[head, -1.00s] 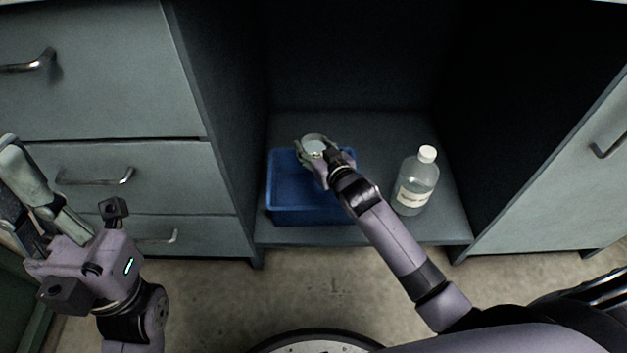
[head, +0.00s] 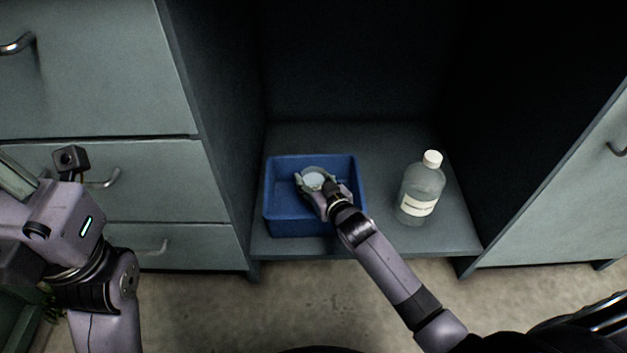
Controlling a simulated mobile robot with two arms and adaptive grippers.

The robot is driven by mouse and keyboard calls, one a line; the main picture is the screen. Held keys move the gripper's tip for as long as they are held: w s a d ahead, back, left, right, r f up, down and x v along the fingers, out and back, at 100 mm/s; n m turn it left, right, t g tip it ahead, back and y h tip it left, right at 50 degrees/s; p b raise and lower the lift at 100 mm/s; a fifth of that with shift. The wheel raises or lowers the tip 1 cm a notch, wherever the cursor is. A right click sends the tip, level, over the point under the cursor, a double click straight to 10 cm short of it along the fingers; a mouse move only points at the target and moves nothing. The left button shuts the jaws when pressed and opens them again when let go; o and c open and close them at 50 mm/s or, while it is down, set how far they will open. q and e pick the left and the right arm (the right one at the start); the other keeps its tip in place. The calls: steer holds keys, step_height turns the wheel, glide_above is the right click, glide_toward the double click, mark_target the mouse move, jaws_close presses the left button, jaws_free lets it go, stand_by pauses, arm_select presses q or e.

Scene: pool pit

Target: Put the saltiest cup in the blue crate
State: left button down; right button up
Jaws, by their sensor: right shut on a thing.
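The blue crate (head: 283,222) stands on the low shelf inside the open cabinet bay. My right gripper (head: 314,180) is over the crate's middle, within its outline as seen from above, and is shut on a small pale cup (head: 313,179). The cup looks upright, with its open top facing up. I cannot tell whether its base touches the crate floor, because the gripper hides it. My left gripper (head: 18,180) is at the left edge, partly cut off, so its jaws do not show clearly.
A clear bottle (head: 421,190) with a white cap and label stands on the shelf (head: 385,238) right of the crate. Drawers (head: 100,80) with metal handles flank the bay on the left, and a cabinet front (head: 565,190) stands on the right.

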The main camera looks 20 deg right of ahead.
steer(key=shift+f, duration=0.55)
steer(key=o, duration=1.3)
steer(key=shift+c, duration=0.2)
steer(key=shift+r, duration=0.1)
